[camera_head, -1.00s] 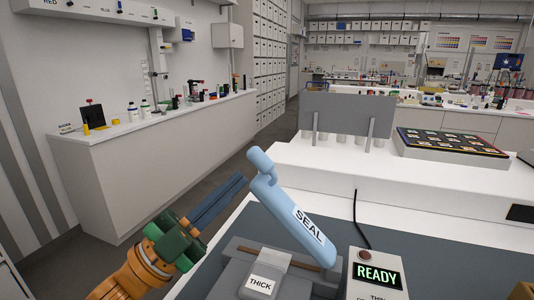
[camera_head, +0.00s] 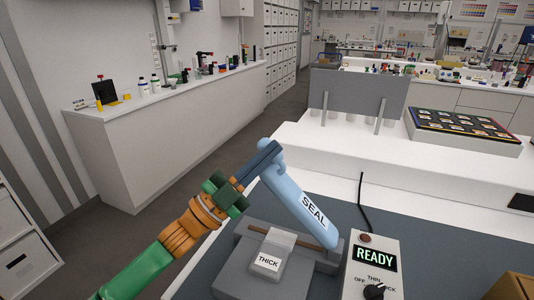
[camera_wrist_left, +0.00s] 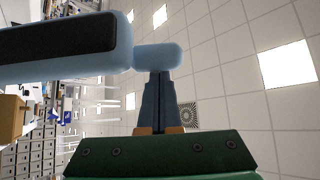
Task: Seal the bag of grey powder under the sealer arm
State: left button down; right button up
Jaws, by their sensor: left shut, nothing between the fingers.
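The sealer arm (camera_head: 298,200), light blue and marked SEAL, stands raised and tilted over the grey sealer base (camera_head: 240,252). The bag (camera_head: 281,240), labelled THICK, lies on the base with its pale top end across the brown strip. My left gripper (camera_head: 271,149) is shut and empty at the raised end of the sealer arm. In the left wrist view the fingertips (camera_wrist_left: 160,75) meet the edge of the blue crossbar handle (camera_wrist_left: 158,56); I cannot tell whether they touch. The handle is partly hidden by the fingers in the head view. My right gripper is not in view.
A control box (camera_head: 372,264) reading READY, with a black dial (camera_head: 374,291), stands right of the sealer. A brown box (camera_head: 512,288) shows at the bottom right. Behind are a grey panel (camera_head: 358,95) and a tray of swatches (camera_head: 465,132).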

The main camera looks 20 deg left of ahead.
pick_arm(q)
jog(key=a+f+n+t+y+b, duration=0.2)
jog(key=a+f+n+b, duration=0.3)
jog(key=a+f+b, duration=0.4)
jog(key=shift+a+f+t+b, duration=0.15)
jog(key=shift+f+t+b, duration=0.7)
jog(key=shift+b, duration=0.85)
